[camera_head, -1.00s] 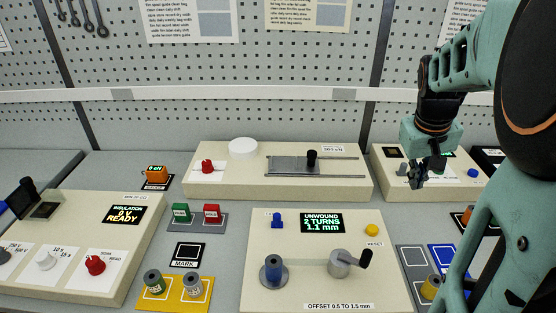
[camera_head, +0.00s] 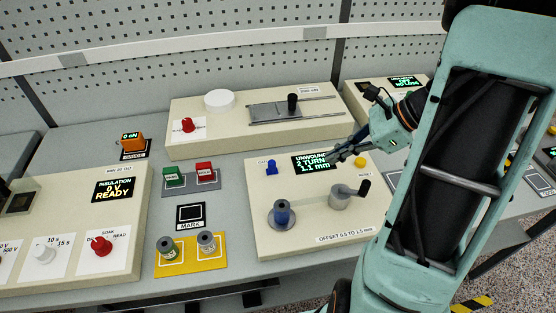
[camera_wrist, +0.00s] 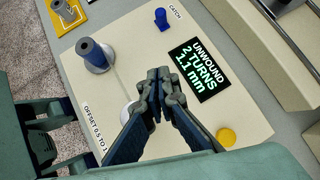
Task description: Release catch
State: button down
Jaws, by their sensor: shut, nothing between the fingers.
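The catch is a small blue knob (camera_head: 271,167) on the back left of the cream winding unit (camera_head: 310,228). The wrist view shows the blue knob (camera_wrist: 160,17) beside the printed word CATCH. My gripper (camera_head: 337,158) is shut and empty, above the unit near its display (camera_head: 312,161), to the right of the catch and apart from it. In the wrist view my gripper (camera_wrist: 158,74) points toward the catch, with a gap between. The display reads UNWOUND 2 TURNS 1.1 mm. A blue spool (camera_head: 282,213) stands upright on the left spindle.
A grey hub (camera_head: 340,198) with a black crank knob (camera_head: 365,186) stands right of the spool. A yellow button (camera_head: 360,161) is near my gripper. A yellow tray (camera_head: 190,266) with two spools lies left. A slide unit (camera_head: 250,135) stands behind.

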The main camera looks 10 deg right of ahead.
aim_at(272, 167)
jog(key=shift+w+a+r+m+t+y, duration=0.15)
jog(key=shift+w+a+m+t, duration=0.05)
jog(key=shift+m, duration=0.3)
jog(key=shift+w+a+r+m+t+y, duration=0.1)
jog(key=shift+w+a+m+t+y, duration=0.1)
jog(key=shift+m, duration=0.3)
jog(key=x, duration=0.9)
jog(key=shift+a+f, duration=0.2)
jog(key=shift+f, duration=0.15)
jog(key=a, duration=0.1)
jog(key=w+a, duration=0.1)
jog(key=a, duration=0.1)
jog(key=shift+w+p, duration=0.35)
jog(key=shift+w+a+f, duration=0.1)
jog(key=shift+w+a, duration=0.1)
jog(key=shift+a, duration=0.15)
